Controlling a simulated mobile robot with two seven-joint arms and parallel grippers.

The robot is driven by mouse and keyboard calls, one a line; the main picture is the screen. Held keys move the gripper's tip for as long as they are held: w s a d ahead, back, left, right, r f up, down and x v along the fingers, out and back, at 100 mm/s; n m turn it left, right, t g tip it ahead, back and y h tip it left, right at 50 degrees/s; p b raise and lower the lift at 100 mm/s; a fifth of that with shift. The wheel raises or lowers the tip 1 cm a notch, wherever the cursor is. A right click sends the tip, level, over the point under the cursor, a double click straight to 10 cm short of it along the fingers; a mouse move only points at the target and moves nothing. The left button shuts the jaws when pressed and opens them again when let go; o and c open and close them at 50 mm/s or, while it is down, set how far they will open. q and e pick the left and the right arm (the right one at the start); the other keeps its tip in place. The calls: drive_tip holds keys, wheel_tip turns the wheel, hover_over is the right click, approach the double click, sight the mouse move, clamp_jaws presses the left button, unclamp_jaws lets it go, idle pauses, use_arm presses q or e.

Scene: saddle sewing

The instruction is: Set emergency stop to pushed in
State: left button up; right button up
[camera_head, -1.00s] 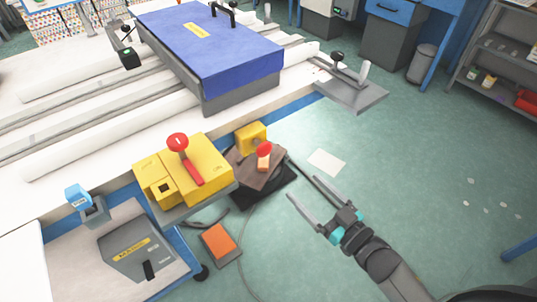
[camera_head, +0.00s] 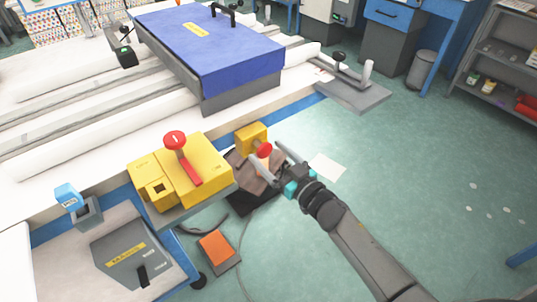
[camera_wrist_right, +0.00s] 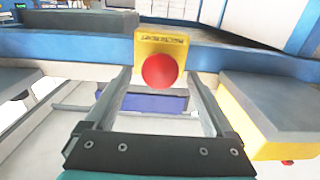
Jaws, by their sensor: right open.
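The emergency stop is a yellow box (camera_head: 251,136) with a round red button (camera_head: 264,149), fixed at the table's front edge. The button stands out from the face of the box. In the right wrist view, the red button (camera_wrist_right: 160,71) is near the centre, in front of the yellow box (camera_wrist_right: 161,41). My right gripper (camera_head: 266,154) is open and empty, close in front of the button. In the right wrist view, its fingers (camera_wrist_right: 160,76) lie left and right of the button with gaps. Contact cannot be told. My left gripper is not in view.
A yellow control unit (camera_head: 215,160) with a red lever (camera_head: 184,160) stands left of the stop. An orange pedal (camera_head: 217,248) lies on the floor below. A blue block (camera_head: 210,48) sits on the table. Open floor (camera_head: 420,160) lies to the right.

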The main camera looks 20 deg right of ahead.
drive_tip(key=shift+w+a, duration=0.15)
drive_tip(key=shift+w, duration=0.25)
clamp_jaws()
idle(0.6)
